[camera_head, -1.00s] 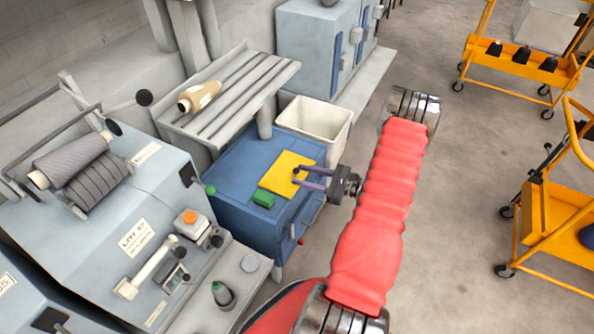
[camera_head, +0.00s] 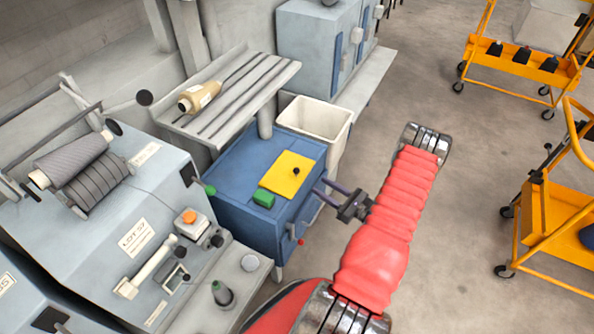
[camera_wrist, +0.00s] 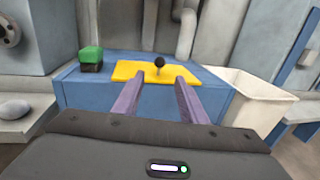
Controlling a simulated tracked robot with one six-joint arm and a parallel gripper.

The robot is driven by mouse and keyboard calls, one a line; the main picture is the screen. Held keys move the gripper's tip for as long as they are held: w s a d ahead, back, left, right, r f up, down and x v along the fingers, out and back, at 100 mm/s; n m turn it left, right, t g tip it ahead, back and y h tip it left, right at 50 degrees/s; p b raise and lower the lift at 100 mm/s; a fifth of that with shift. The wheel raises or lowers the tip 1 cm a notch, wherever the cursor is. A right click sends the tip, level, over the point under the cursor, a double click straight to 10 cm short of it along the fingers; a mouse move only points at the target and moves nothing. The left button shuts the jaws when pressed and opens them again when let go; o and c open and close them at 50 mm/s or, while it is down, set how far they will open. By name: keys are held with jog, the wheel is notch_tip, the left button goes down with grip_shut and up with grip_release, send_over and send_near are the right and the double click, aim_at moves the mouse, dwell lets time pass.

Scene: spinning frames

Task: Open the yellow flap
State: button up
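The yellow flap (camera_head: 289,175) lies flat on top of the blue box (camera_head: 236,160), with a small black knob (camera_head: 296,171) standing on it. In the wrist view the yellow flap (camera_wrist: 132,71) and its black knob (camera_wrist: 159,62) show beyond my fingers, the knob between them in the picture. My gripper (camera_head: 321,190) is at the right front side of the box, apart from the knob. Its two purple fingers (camera_wrist: 158,82) are spread with nothing between them.
A green block (camera_head: 264,198) sits on the box left of the flap. A white bin (camera_head: 316,122) stands behind the box at right. A slotted grey shelf (camera_head: 230,98) hangs behind it. Open floor lies to the right, with yellow carts (camera_head: 560,215) farther off.

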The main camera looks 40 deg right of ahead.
aim_at(296, 169)
jog(key=w, duration=0.4)
jog(key=w+a, duration=0.1)
jog(key=w, duration=0.3)
jog(key=w+a, duration=0.1)
jog(key=w, duration=0.4)
grip_shut()
jog(key=shift+d, duration=0.15)
dwell(0.4)
